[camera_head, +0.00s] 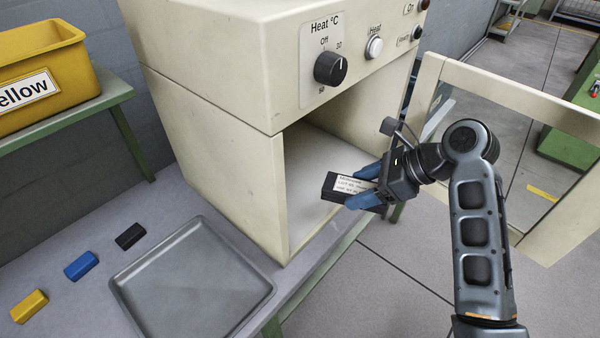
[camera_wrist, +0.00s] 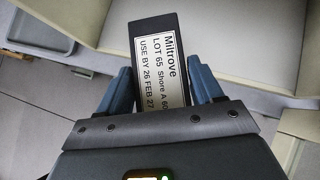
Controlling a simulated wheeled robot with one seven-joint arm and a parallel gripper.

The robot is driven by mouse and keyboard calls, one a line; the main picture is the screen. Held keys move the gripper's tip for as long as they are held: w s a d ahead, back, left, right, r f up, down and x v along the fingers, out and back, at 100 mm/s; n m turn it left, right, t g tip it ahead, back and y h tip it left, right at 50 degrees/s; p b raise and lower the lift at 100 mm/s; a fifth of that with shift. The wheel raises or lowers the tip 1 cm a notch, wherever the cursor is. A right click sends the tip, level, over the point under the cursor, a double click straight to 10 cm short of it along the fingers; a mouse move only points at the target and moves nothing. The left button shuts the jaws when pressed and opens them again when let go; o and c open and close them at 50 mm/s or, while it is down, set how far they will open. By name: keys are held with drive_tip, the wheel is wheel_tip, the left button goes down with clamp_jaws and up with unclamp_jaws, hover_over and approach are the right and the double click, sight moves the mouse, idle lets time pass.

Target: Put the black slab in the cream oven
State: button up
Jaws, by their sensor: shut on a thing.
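The black slab (camera_head: 329,187) with a white label is held between the blue fingers of my gripper (camera_head: 366,187). The wrist view shows the slab (camera_wrist: 147,25) too, its label reading Miltrove, LOT 65, with my gripper's fingers (camera_wrist: 160,88) on both sides of it. The cream oven (camera_head: 200,60) stands on the bench with its door (camera_head: 560,115) swung wide open to the right. The slab is at the front of the oven's open chamber (camera_head: 318,160); whether it is past the opening edge I cannot tell. The chamber floor that shows is bare.
A grey metal tray (camera_head: 190,285) lies empty on the bench left of the oven. Small black (camera_head: 130,236), blue (camera_head: 81,265) and yellow (camera_head: 29,306) blocks lie left of the tray. A yellow bin (camera_head: 40,65) stands on a green-edged shelf. The open door is close to my arm.

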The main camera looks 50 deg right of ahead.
drive_tip(key=w, duration=0.5)
drive_tip(key=w+f, duration=0.1)
drive_tip(key=w, duration=0.9)
drive_tip(key=shift+a+f+p, duration=0.3)
drive_tip(key=shift+f+p, duration=0.1)
drive_tip(key=shift+w+f, duration=0.1)
drive_tip(key=shift+f, duration=2.25)
drive_tip(key=shift+w+f, duration=0.15)
drive_tip(key=shift+f, duration=0.1)
drive_tip(key=o, duration=1.2)
drive_tip(key=shift+f, duration=0.1)
drive_tip(key=shift+o, duration=0.2)
drive_tip(key=v, duration=1.2)
